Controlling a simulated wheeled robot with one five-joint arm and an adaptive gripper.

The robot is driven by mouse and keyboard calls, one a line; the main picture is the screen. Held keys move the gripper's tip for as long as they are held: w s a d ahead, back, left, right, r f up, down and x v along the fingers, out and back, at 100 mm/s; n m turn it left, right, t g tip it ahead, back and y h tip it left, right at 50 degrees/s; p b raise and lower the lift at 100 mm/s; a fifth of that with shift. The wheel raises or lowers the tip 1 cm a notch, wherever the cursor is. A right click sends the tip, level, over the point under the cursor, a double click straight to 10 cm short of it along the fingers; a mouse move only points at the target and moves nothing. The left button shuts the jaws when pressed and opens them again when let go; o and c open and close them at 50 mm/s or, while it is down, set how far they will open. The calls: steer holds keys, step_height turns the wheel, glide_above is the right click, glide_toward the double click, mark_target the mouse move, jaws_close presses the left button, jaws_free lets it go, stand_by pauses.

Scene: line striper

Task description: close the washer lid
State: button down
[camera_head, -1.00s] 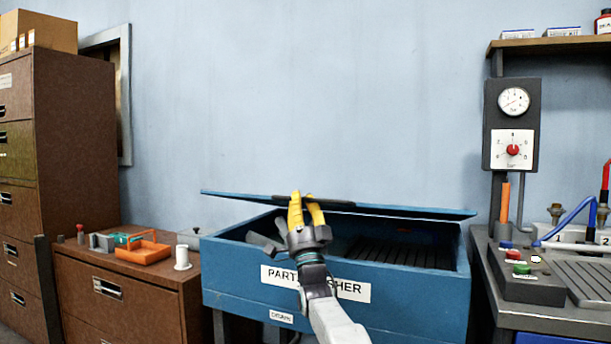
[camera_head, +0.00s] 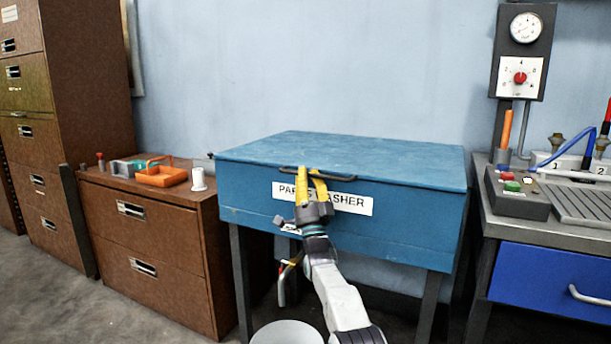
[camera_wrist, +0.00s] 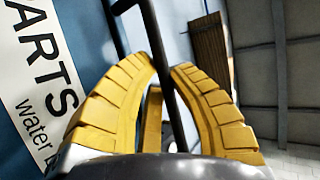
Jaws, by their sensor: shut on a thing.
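The blue parts washer (camera_head: 400,222) stands in the middle of the head view on dark legs. Its blue lid (camera_head: 350,152) lies flat over the top, and no opening shows between lid and tub. A dark bar handle (camera_head: 341,178) runs along the lid's front edge. My gripper (camera_head: 310,174) is at this handle with its yellow fingers. In the wrist view the fingers (camera_wrist: 164,75) close around the dark handle bar (camera_wrist: 160,40). The washer's white label (camera_wrist: 38,70) shows at the left there. My gripper partly covers the label in the head view.
A brown cabinet (camera_head: 150,250) stands left, with an orange tray (camera_head: 163,176) and a white spool (camera_head: 198,180) on top. A bench with a button box (camera_head: 517,195) and a blue drawer (camera_head: 550,283) stands right. A pale round container (camera_head: 287,333) is on the floor in front.

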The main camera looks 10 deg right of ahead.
steer(key=shift+w+d+f, duration=0.1)
steer(key=shift+f, duration=0.55)
steer(key=c, duration=1.5)
jaws_free()
steer(key=o, duration=0.3)
steer(key=shift+o, duration=0.4)
steer(key=shift+r, duration=0.2)
steer(key=shift+s+f, duration=0.1)
steer(key=shift+s, duration=0.1)
steer(key=v, duration=1.1)
steer(key=shift+s+f, duration=0.2)
steer(key=shift+f, duration=0.2)
